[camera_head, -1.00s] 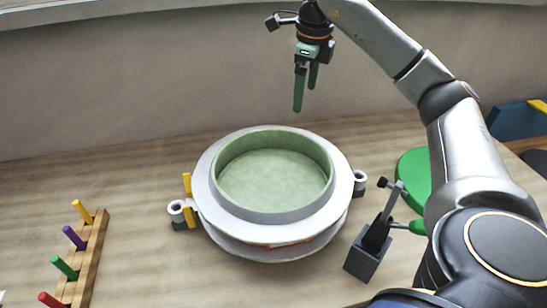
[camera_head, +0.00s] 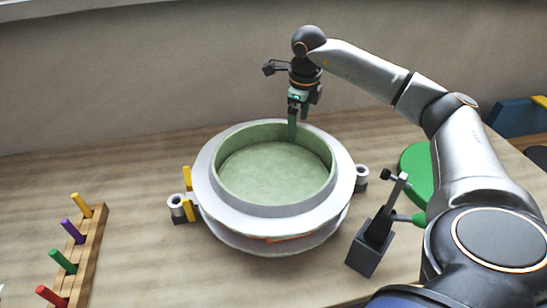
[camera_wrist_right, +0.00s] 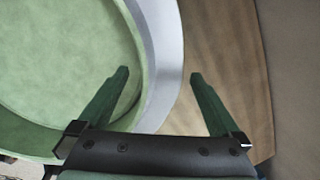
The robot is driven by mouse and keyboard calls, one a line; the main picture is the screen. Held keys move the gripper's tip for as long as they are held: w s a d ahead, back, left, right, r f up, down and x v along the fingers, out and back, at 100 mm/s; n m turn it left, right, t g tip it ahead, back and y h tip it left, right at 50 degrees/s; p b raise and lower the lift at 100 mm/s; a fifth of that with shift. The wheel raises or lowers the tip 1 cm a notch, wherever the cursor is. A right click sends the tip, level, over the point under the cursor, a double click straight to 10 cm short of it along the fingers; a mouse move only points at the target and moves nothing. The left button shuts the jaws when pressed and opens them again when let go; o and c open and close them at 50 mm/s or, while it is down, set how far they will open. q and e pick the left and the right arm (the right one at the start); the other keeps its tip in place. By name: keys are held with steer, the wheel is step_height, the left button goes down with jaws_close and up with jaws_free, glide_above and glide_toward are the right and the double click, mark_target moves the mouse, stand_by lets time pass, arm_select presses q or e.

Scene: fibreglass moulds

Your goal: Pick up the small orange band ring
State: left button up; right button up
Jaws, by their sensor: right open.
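No separate small orange band ring can be made out. A thin orange strip (camera_head: 290,238) shows under the front of the white flange of the round mould (camera_head: 215,200); I cannot tell if it is the ring. My right gripper (camera_head: 297,135) points down over the back edge of the mould. In the right wrist view my right gripper (camera_wrist_right: 158,75) is open and empty, with the pale flange edge (camera_wrist_right: 165,50) between its fingers in the picture. I cannot tell if the fingers touch it. My left gripper is not in view.
A wooden rack (camera_head: 92,250) with coloured pegs stands at the left. A dark stand with a lever (camera_head: 370,245) and a green round thing (camera_head: 416,165) are at the right. A wall rises behind the table. Bare wood lies between the rack and mould.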

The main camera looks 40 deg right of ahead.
steer(key=shift+c, duration=0.2)
jaws_close()
stand_by(0.6)
